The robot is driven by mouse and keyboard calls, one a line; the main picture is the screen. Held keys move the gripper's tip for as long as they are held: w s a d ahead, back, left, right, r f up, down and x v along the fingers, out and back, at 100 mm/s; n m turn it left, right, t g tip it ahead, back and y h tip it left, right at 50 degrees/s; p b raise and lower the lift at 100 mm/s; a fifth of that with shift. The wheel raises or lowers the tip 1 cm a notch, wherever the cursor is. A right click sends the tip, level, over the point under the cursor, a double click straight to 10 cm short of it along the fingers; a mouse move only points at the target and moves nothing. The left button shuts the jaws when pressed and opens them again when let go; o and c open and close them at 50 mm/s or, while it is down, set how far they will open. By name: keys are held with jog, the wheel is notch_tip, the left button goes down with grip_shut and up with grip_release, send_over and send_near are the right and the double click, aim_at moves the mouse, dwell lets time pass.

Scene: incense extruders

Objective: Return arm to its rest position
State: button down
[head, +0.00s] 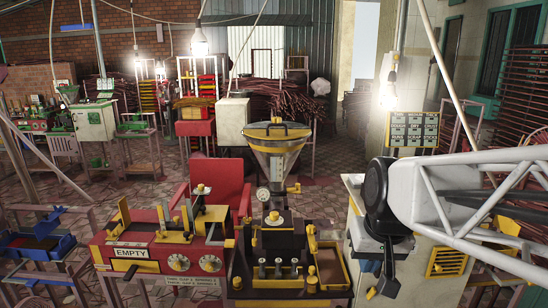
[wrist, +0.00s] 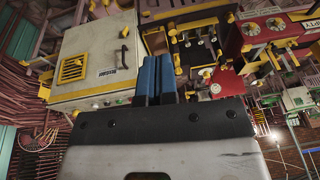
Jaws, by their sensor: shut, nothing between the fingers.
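My gripper shows in the wrist view (wrist: 157,62) as two blue fingers side by side, closed together with nothing held. In the head view my arm comes in from the right, a white lattice link ending in a black joint, and its end hangs down in front of the white cabinet (head: 357,240). The fingers are small and hard to make out there. In the wrist view the same cabinet (wrist: 98,62), with a yellow vent and a handle, lies beyond the fingers.
A black machine with a funnel hopper (head: 275,150) stands left of my arm. A red machine with an "EMPTY" sign (head: 133,253) is further left, with a red chair (head: 222,180) behind.

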jog(key=s+d+f+h, duration=0.1)
jog(key=s+f, duration=0.3)
jog(key=s, duration=0.6)
jog(key=shift+s, duration=0.2)
dwell(0.7)
